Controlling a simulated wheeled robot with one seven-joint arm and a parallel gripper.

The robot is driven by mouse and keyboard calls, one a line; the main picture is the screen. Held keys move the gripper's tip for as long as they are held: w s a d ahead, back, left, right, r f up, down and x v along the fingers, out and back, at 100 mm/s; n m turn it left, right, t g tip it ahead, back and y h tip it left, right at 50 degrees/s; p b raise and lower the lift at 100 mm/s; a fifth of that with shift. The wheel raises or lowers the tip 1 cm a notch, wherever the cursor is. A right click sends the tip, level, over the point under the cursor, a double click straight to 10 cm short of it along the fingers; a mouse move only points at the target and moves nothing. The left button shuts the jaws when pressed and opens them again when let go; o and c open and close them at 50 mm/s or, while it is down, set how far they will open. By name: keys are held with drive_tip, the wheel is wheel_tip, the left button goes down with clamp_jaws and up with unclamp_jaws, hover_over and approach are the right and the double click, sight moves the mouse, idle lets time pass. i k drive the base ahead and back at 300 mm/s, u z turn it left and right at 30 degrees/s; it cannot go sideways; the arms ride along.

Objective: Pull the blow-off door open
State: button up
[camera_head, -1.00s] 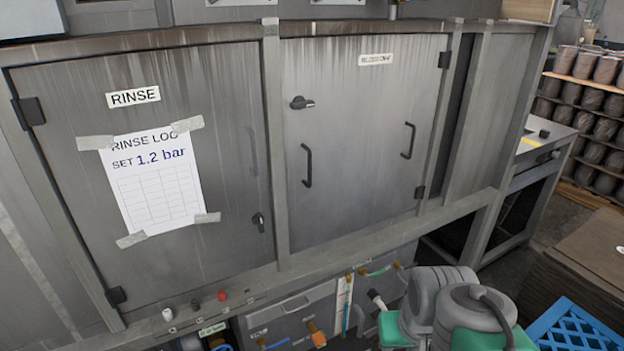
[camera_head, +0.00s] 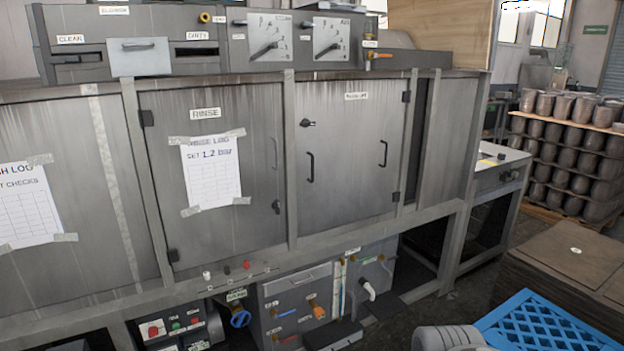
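The blow-off door (camera_head: 345,165) is a grey metal panel right of the rinse door, with a small label near its top. It looks shut. It has a black turn latch (camera_head: 307,123) at upper left, a black bar handle (camera_head: 310,168) on its left side and another bar handle (camera_head: 383,154) on its right. Its hinges (camera_head: 406,97) are on the right edge. My gripper is not in view; only a rounded grey part of my arm shows at the bottom edge, right of centre.
The rinse door (camera_head: 255,220) with a taped log sheet is to the left. Under the cabinets are grey boxes (camera_head: 295,290) with valves and pipes. A blue crate (camera_head: 535,325) and stacked brown sheets (camera_head: 575,260) stand at lower right. Pots (camera_head: 570,150) are stacked behind.

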sight(348, 162)
drive_tip(key=z, duration=0.2)
drive_tip(key=i, duration=0.8)
drive_tip(key=u, duration=0.35)
drive_tip(key=i, duration=0.8)
drive_tip(key=u, duration=0.8)
